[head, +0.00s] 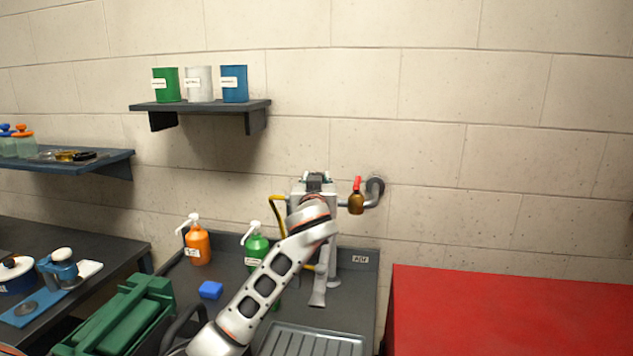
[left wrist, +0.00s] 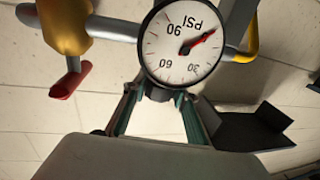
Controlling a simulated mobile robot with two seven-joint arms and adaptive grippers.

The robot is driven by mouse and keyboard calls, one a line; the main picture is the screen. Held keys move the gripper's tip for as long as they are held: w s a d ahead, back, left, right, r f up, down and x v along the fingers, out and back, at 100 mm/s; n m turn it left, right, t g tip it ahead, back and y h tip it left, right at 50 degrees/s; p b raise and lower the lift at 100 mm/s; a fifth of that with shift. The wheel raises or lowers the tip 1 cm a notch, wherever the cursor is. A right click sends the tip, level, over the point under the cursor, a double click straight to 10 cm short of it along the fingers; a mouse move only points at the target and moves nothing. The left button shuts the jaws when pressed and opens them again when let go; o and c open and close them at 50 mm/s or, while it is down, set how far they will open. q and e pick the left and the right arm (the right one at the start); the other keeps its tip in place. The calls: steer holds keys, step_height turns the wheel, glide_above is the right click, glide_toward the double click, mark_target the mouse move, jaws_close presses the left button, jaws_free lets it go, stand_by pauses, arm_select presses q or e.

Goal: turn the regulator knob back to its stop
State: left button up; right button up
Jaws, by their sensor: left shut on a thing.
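My left gripper (head: 316,181) reaches the regulator (head: 297,187) on the back wall, with my wrist hiding most of it in the head view. In the left wrist view, the fingers (left wrist: 160,93) close in just below the round white gauge (left wrist: 181,42). They are shut on the regulator knob, which is mostly hidden by the fingers and the gauge. The gauge looks upside down; its red needle points to the upper right, between the "PSI" mark and 30. My right gripper is not in view.
A brass valve (head: 356,204) with a red lever (head: 357,184) sits right of the regulator; the lever also shows in the left wrist view (left wrist: 70,80). Orange (head: 199,247) and green (head: 256,248) pump bottles stand on the counter. A red surface (head: 510,310) lies at right.

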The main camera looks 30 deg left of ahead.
arm_select(q)
steer(key=shift+r, duration=0.15)
stand_by(0.3)
steer(key=o, duration=1.1)
steer(key=v, duration=1.2)
steer(key=shift+d, duration=0.15)
